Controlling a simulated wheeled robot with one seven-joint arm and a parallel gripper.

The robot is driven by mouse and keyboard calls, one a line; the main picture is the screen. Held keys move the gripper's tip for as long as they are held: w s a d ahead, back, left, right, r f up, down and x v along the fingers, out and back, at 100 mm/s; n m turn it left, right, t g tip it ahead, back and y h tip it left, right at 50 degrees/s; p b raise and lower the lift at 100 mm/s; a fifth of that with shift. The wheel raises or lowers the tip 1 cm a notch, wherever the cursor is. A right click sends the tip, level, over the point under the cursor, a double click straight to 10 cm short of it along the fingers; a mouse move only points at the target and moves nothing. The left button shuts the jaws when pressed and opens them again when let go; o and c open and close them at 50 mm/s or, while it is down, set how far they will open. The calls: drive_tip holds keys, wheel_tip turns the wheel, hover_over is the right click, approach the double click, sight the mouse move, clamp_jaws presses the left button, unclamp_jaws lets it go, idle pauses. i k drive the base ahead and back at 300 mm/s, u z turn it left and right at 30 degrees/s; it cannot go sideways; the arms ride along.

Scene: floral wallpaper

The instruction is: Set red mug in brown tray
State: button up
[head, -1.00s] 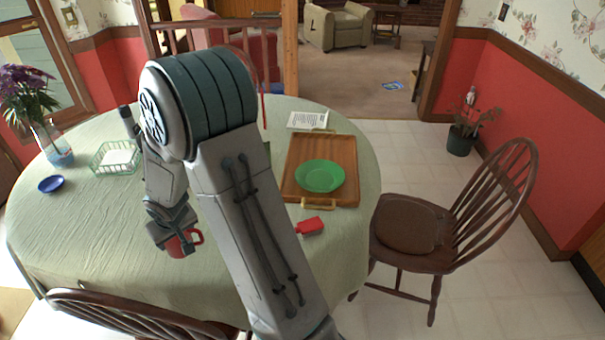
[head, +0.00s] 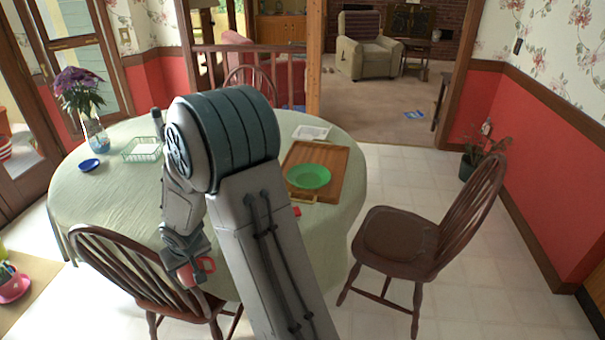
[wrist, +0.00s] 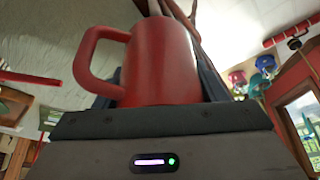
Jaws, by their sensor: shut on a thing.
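The red mug (wrist: 160,62) fills the middle of the wrist view, upright in that picture, with its handle to the left. My gripper (head: 190,272) is shut on it. In the head view the red mug (head: 207,265) shows only in part, low at the table's near edge by a chair back. The brown tray (head: 330,172) lies on the far right part of the table, to the right of my arm. My arm hides part of the tray's left side.
The round table (head: 110,200) has a pale green cloth. A green wire basket (head: 142,150), a blue dish (head: 89,165) and a flower vase (head: 95,135) stand at the left. A red object (head: 297,211) lies by the tray. Chairs stand in front (head: 150,270) and right (head: 400,235).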

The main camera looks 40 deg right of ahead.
sight(308, 157)
drive_tip(key=u, duration=1.7)
drive_tip(key=k, duration=1.55)
drive_tip(key=z, duration=2.25)
drive_tip(key=i, duration=1.65)
drive_tip(key=u, duration=0.05)
